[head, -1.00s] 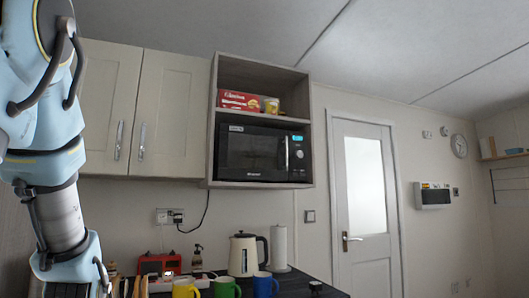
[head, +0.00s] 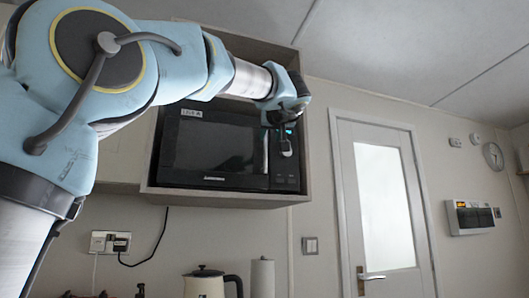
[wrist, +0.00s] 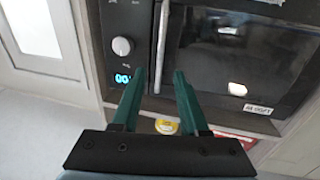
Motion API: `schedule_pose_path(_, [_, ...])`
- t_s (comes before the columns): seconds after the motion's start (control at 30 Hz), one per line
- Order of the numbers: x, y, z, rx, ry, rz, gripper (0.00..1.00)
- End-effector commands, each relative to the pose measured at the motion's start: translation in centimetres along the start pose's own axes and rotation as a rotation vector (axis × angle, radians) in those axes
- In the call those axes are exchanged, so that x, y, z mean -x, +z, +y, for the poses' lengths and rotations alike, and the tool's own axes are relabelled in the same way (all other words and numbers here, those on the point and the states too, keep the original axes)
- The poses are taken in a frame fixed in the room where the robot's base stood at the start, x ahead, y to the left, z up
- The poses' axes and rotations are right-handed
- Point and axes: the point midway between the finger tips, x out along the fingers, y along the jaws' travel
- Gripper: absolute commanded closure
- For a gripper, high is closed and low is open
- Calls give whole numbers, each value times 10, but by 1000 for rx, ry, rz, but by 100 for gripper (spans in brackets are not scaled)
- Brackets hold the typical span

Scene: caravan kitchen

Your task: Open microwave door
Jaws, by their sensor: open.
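The black microwave (head: 213,150) sits in an open wall cabinet, and its door looks shut. Its upright silver handle (head: 265,155) is at the right edge of the door. The wrist view shows the microwave (wrist: 225,55) upside down, with the handle (wrist: 161,45) near the middle and the round knob (wrist: 121,46) and lit display (wrist: 122,78) to its left. My gripper (wrist: 159,74) is open and empty, its green fingertips on either side of the handle in the picture. I cannot tell whether they touch it. In the head view my wrist covers the microwave's upper right corner.
The cabinet frame (head: 300,185) closes in around the microwave. Below stand a cream kettle (head: 205,285) and a paper roll (head: 262,278). A white door (head: 385,200) is to the right. The wrist view shows a yellow item (wrist: 166,126) by the cabinet shelf.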

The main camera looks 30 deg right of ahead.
Motion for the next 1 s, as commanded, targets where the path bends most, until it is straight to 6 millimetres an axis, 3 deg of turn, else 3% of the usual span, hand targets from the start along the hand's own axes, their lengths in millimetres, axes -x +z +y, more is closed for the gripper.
schedule_pose_path(0.53, [-90,-3,-1,-4,-3,-2,56])
schedule_pose_path(0.7, [-102,-1,-1,-2,-2,-2,56])
schedule_pose_path(1.0, [-104,1,-1,-2,-1,-2,56])
